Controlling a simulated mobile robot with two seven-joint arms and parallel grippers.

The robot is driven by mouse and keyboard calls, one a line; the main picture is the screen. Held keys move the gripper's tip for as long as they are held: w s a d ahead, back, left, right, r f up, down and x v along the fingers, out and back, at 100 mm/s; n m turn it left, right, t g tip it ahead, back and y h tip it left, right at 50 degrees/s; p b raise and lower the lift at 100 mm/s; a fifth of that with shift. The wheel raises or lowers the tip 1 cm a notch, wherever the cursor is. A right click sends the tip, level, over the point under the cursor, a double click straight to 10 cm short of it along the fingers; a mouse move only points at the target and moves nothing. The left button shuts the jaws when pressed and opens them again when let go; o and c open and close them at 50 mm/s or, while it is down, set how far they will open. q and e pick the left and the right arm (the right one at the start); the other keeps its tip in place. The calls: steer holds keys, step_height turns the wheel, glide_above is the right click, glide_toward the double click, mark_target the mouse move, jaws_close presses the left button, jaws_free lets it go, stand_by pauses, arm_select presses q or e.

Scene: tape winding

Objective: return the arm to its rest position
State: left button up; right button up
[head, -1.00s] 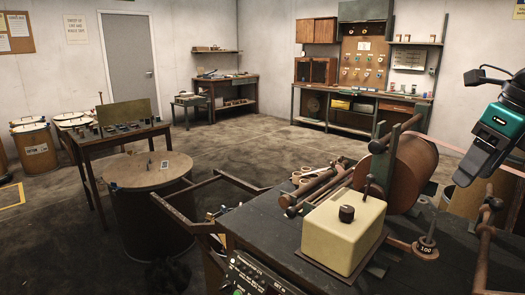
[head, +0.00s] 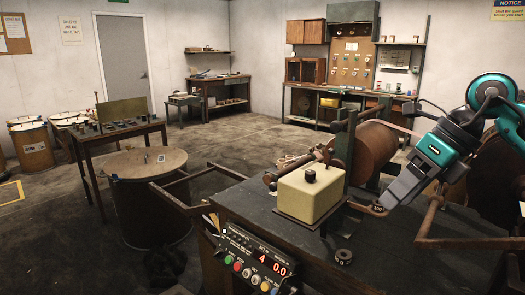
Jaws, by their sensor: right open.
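My right arm, teal and dark grey (head: 440,148), comes in from the right edge. Its gripper (head: 385,204) points down and left at the right of the bench and is open; I see nothing held in it. The fingertips are small and dark. They show close to a round weight (head: 376,208) on the bench, and I cannot tell whether they touch it. A large brown roll (head: 375,155) stands on the winding machine, left of the gripper. A cream box with a black knob (head: 309,190) sits in front of the roll. My left gripper is out of view.
The dark bench top (head: 262,207) has free room left of the cream box. A small dark ring (head: 343,257) lies near its front. A control panel (head: 255,262) with lit red digits is at the front.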

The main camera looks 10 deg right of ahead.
steer(key=a+f+m+t+y, duration=0.3)
steer(key=a+m+y, duration=0.3)
steer(key=a, duration=0.4)
steer(key=a+f+m+t+y, duration=0.2)
steer(key=a+f+m+y, duration=0.15)
steer(key=a+y, duration=0.6)
steer(key=s+d+f+m+t+h+p, duration=0.1)
steer(key=d+f+m+t+h, duration=0.3)
steer(key=f+m+h, duration=0.55)
steer(key=d+f+m+t+h, duration=0.1)
steer(key=f+m+t+h, duration=0.4)
steer(key=m, duration=0.7)
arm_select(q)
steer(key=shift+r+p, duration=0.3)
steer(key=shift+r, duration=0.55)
arm_select(e)
steer(key=s+d+f+m+g+h, duration=0.1)
steer(key=s+f+m+g+h, duration=0.3)
steer(key=s+f, duration=0.9)
step_height(320, 180, down, 4)
steer(key=m+g, duration=0.1)
steer(key=m, duration=0.2)
steer(key=shift+d+m+g, duration=0.15)
steer(key=shift+m+g, duration=0.15)
steer(key=shift+g, duration=0.1)
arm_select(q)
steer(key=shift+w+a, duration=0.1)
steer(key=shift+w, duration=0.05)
arm_select(e)
steer(key=shift+r, duration=0.1)
